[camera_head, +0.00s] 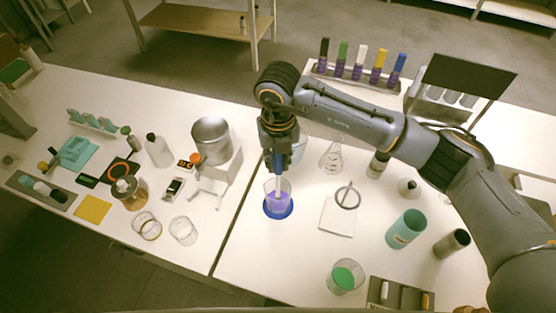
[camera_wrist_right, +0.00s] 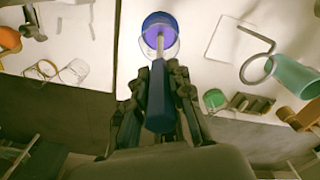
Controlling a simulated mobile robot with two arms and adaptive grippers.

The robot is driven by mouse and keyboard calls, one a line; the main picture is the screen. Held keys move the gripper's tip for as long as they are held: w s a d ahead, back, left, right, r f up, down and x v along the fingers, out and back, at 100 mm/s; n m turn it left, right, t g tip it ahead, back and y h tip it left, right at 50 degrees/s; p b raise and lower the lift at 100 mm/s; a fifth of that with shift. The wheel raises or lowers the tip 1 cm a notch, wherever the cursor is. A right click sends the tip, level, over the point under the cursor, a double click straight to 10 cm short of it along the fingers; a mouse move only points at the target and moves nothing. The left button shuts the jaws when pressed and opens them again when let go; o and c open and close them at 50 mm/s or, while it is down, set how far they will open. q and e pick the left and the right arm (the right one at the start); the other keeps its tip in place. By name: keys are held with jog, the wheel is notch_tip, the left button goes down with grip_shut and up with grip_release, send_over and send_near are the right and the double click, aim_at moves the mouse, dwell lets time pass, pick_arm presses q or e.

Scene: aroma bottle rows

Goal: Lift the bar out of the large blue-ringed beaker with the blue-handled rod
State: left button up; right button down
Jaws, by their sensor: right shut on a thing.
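The large beaker (camera_head: 268,190) is clear glass with a blue ring around its base and holds purple liquid. It stands upright near the front-left part of the right table, and it also shows at the top of the wrist view (camera_wrist_right: 174,50). My right gripper (camera_head: 277,150) points down above it and is shut on the blue handle of the rod (camera_wrist_right: 157,100). The rod's pale shaft (camera_head: 279,184) reaches down into the beaker. The rod's tip shows only faintly through glass and liquid, and I cannot make out the bar. My left gripper is not in view.
A white plate with a ring stand (camera_head: 337,218) lies right of the beaker. A teal cylinder (camera_head: 405,230), a green-bottomed beaker (camera_head: 345,277) and a conical flask (camera_head: 331,158) stand around. A metal pot (camera_head: 211,138) is on the left table. Bare tabletop lies in front of the beaker.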

jog(key=shift+r+p, duration=2.95)
jog(key=shift+r, duration=3.5)
jog(key=shift+f, duration=0.1)
